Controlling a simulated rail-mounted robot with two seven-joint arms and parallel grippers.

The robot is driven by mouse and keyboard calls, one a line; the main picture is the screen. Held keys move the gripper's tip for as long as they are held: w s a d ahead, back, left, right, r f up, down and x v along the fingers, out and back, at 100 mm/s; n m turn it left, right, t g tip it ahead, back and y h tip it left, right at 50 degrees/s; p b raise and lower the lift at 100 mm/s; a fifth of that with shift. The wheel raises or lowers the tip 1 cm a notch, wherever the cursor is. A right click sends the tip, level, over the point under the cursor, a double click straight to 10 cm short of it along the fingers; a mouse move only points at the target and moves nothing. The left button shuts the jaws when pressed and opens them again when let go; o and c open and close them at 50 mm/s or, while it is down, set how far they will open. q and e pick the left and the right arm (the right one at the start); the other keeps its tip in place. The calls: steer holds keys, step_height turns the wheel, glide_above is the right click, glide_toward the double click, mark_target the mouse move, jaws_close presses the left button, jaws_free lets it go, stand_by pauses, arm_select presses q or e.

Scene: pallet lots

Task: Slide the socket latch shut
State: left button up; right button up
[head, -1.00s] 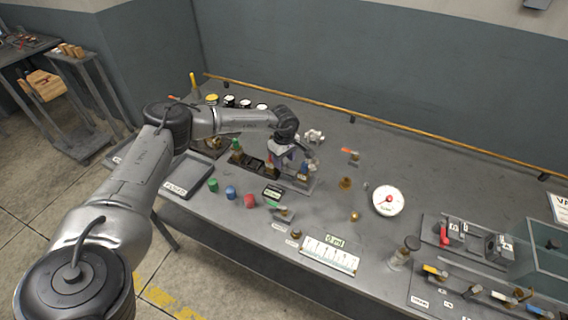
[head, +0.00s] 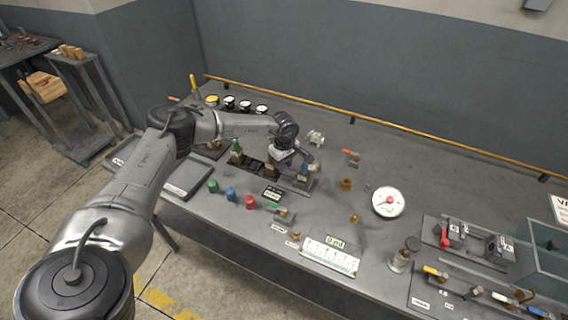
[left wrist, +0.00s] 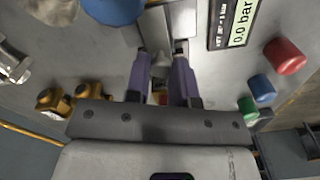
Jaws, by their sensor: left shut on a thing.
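My left gripper (head: 287,163) is over the dark socket rack (head: 256,166) on the bench, at its right end. In the left wrist view its two purple fingers (left wrist: 165,62) point down and are shut on a small grey metal piece (left wrist: 168,28) at their tips. This piece looks like the socket latch, but the fingers hide much of it and I cannot tell how far it is slid. A blue rounded part (left wrist: 115,8) is just beside the fingers. A bottle with a green top (head: 236,148) stands at the rack's left end.
A pressure display (head: 272,193) and green (head: 213,186), blue (head: 231,193) and red (head: 249,202) knobs lie in front of the rack. Black-and-white round pieces (head: 245,104) stand behind. Bench space behind the dial is clear.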

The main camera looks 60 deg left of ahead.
arm_select(q)
jaws_close()
steer(key=shift+w+d+r+p, duration=0.15)
steer(key=shift+w+d+p, duration=0.45)
steer(key=shift+d, duration=0.2)
steer(key=shift+o, duration=1.5)
jaws_free()
steer(key=o, duration=0.4)
steer(key=shift+d, duration=0.15)
steer(key=shift+o, duration=0.2)
